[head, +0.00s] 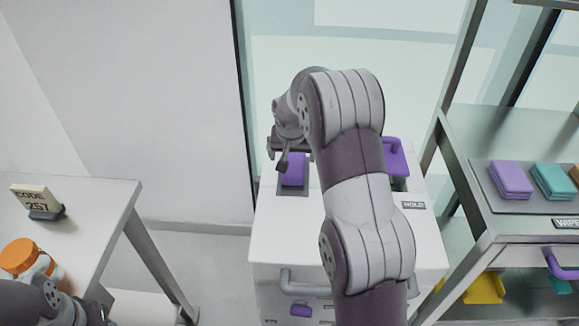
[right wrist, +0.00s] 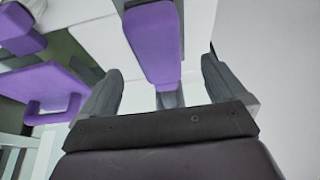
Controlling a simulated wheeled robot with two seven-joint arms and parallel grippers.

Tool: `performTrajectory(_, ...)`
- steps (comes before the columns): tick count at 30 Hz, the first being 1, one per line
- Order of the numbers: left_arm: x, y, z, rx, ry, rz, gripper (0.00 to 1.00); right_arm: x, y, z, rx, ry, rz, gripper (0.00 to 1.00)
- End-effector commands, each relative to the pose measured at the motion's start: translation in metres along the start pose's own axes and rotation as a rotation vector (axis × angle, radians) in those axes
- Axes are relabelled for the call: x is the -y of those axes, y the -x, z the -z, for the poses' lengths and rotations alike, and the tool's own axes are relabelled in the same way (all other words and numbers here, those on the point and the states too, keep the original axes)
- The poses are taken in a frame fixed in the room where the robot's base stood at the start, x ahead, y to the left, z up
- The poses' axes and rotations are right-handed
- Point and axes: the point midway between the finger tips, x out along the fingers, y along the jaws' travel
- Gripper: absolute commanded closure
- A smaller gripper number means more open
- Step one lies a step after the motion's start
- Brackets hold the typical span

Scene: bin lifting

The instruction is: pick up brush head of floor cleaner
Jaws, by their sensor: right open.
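A purple block (head: 293,170) sits in a dark slot on top of the white cabinet; I cannot tell for certain whether it is the brush head. My right gripper (head: 285,152) is above its far end. In the right wrist view my right gripper (right wrist: 160,78) is open, with the purple block (right wrist: 155,40) between its fingers in the picture; no clear contact shows. A second purple piece with a loop handle (head: 396,158) sits right of my arm, partly hidden by it; it also shows in the right wrist view (right wrist: 42,88). My left arm shows at the lower left, its gripper mostly cut off.
The white cabinet (head: 270,235) has a grey handle and a label. A shelf rack (head: 465,150) with purple and teal pads stands at the right. A white table (head: 100,205) at the left holds a code sign (head: 38,200) and an orange-capped jar (head: 20,256).

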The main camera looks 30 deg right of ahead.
Motion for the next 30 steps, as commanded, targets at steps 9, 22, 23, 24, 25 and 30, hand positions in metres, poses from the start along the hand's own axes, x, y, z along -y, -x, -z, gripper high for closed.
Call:
performTrajectory(9, 0.000, -0.002, 0.000, -0.001, 0.000, 0.000, 0.49, -0.003, -0.049, 0.006, 0.002, 0.000, -0.001, 0.02)
performTrajectory(22, 0.000, -0.003, 0.000, 0.000, 0.000, 0.000, 0.49, -0.002, -0.067, 0.006, 0.000, 0.001, 0.001, 0.02)
performTrajectory(23, 0.000, -0.003, 0.000, 0.000, 0.000, 0.000, 0.49, -0.002, -0.067, 0.006, 0.000, 0.001, 0.001, 0.02)
performTrajectory(24, 0.000, -0.004, 0.000, 0.000, 0.000, 0.000, 0.49, -0.002, -0.067, 0.006, 0.000, 0.001, 0.001, 0.02)
performTrajectory(25, 0.000, -0.004, 0.000, 0.000, 0.000, 0.000, 0.49, -0.002, -0.067, 0.006, 0.000, 0.001, 0.001, 0.02)
performTrajectory(30, 0.000, -0.006, -0.001, 0.000, 0.000, 0.000, 0.49, -0.002, -0.070, 0.005, 0.000, 0.001, 0.001, 0.02)
